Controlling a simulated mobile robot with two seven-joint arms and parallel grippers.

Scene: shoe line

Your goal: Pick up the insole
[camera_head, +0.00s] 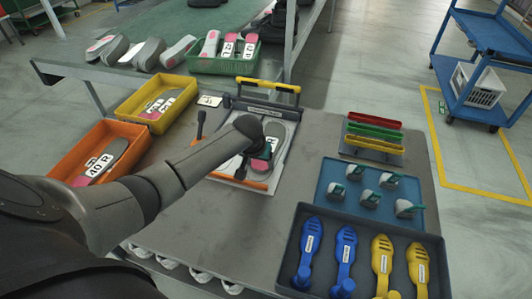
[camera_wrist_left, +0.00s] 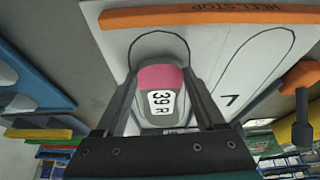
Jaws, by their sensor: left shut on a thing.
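A grey insole (camera_wrist_left: 160,102) with a pink heel and a "39 R" label shows between the fingers in the left wrist view. In the head view the grey and pink insole (camera_head: 260,164) is partly hidden by my left arm. My left gripper (camera_wrist_left: 160,76) is shut on the insole near its heel. The insole is over a white board (camera_wrist_left: 115,40) with two foot outlines and an orange "HEEL STOP" bar (camera_wrist_left: 210,16). Its heel sits inside one outline, short of the curved end. I cannot tell whether it touches the board. My right gripper is not in view.
An orange bin (camera_head: 62,165) and a yellow bin (camera_head: 128,108) hold labelled insoles at the left. A blue tray (camera_head: 330,190) and a dark tray (camera_head: 325,270) with blue and yellow tools stand at the right. A yellow-handled clamp bar (camera_head: 268,84) stands behind the board.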

